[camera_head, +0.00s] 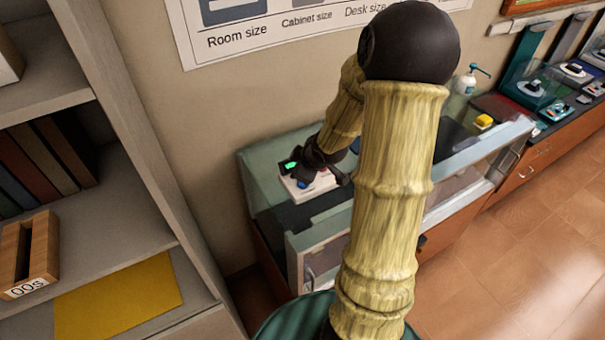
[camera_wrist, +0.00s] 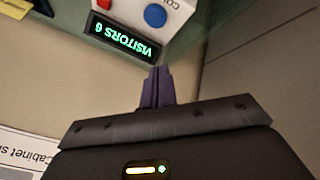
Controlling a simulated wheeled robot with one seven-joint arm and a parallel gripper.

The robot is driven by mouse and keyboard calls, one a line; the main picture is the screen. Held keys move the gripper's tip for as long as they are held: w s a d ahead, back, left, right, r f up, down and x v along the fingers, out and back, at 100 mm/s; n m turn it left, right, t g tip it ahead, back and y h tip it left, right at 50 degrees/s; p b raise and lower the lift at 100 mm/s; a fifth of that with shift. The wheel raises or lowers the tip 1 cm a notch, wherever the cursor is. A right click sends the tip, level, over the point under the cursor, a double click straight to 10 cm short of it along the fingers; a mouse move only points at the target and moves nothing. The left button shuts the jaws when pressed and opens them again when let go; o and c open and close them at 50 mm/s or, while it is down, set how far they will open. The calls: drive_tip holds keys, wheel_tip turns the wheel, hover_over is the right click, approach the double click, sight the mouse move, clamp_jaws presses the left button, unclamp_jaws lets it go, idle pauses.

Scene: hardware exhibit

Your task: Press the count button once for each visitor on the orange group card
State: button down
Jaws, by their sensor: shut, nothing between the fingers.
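The visitor counter is a white box (camera_head: 296,188) on the case by the wall. It has a blue button (camera_wrist: 155,16), a red button (camera_wrist: 103,3) and a dark display (camera_wrist: 124,38) with green text. In the wrist view the display is upside down and reads VISITORS with one digit, which looks like 6 but is hard to be sure of. My gripper (camera_wrist: 158,72) is shut and empty, its fingertips just beside the display's edge and apart from the blue button in the picture. In the head view my arm partly hides the counter. I cannot make out an orange group card.
A glass-fronted case (camera_head: 250,170) runs along the wall, with a yellow object (camera_head: 484,121) and a pump bottle (camera_head: 470,80) farther right. A shelf unit (camera_head: 150,130) with books and a yellow sheet (camera_head: 120,300) stands at left. Tiled floor is open at right.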

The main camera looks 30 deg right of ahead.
drive_tip(key=d+n, duration=0.1)
drive_tip(key=w+d+r+n+t+y+p, duration=0.1)
drive_tip(key=w+d+n, duration=0.1)
drive_tip(key=shift+w+d+r+t+y+p, duration=0.1)
drive_tip(key=shift+w+r+t+y+p, duration=0.2)
drive_tip(key=shift+r+t, duration=0.1)
drive_tip(key=shift+w+f, duration=0.1)
drive_tip(key=shift+f, duration=0.05)
drive_tip(key=f+b, duration=0.8)
drive_tip(key=shift+s, duration=0.2)
drive_tip(key=shift+f+b, duration=0.3)
drive_tip(key=shift+f, duration=0.05)
drive_tip(key=shift+w, duration=0.1)
idle(1.4)
